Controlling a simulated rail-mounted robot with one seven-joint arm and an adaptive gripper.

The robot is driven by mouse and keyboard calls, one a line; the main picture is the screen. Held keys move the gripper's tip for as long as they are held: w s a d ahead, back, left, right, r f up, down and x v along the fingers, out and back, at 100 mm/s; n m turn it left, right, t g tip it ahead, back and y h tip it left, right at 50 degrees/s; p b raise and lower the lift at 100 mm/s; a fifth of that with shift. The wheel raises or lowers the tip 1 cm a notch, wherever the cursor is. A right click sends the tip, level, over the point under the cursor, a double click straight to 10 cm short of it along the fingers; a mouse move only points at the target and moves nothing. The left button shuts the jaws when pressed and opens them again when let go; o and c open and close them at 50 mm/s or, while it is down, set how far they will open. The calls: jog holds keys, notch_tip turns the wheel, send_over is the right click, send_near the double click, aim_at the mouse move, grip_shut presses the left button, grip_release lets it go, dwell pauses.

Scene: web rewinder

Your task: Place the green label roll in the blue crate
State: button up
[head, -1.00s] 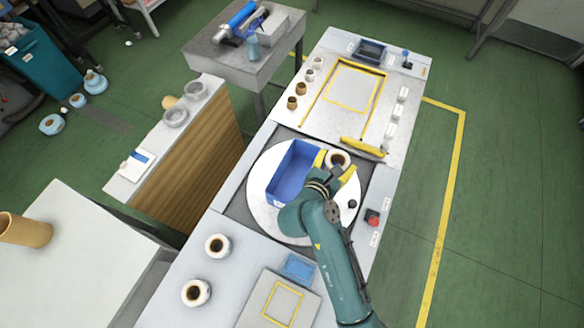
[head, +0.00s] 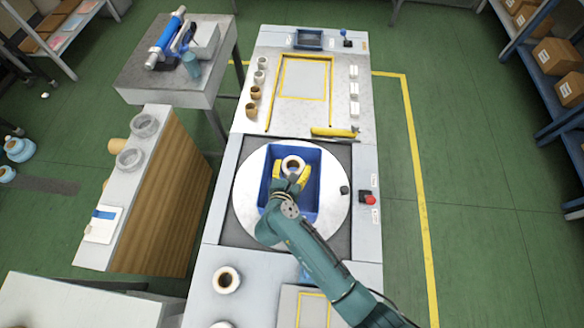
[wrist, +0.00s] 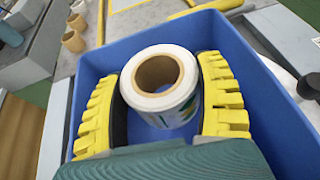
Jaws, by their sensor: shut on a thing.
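The label roll (wrist: 160,85) is white with a brown core, and some green print shows on its side in the wrist view. It also shows in the head view (head: 292,164). My gripper (head: 291,172) has its yellow fingers on both sides of the roll and is shut on it. In the wrist view, my gripper (wrist: 165,95) holds the roll upright inside the walls of the blue crate (wrist: 255,60). The crate also shows in the head view (head: 312,205), on the round white turntable. I cannot tell whether the roll touches the crate floor.
The turntable (head: 246,190) has a black knob (head: 344,190) at its right edge. A red button (head: 369,198) is on the right. A yellow-handled tool (head: 335,132) lies behind the crate. Another white roll (head: 226,279) stands in front, at the left.

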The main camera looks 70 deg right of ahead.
jog(key=shift+w, duration=0.1)
jog(key=shift+f, duration=0.6)
jog(key=o, duration=1.3)
jog(key=shift+c, duration=0.2)
jog(key=shift+r, duration=0.4)
jog(key=p+v, duration=0.1)
jog(key=v, duration=1.1)
jog(key=shift+r, duration=0.15)
jog(key=shift+w, duration=0.1)
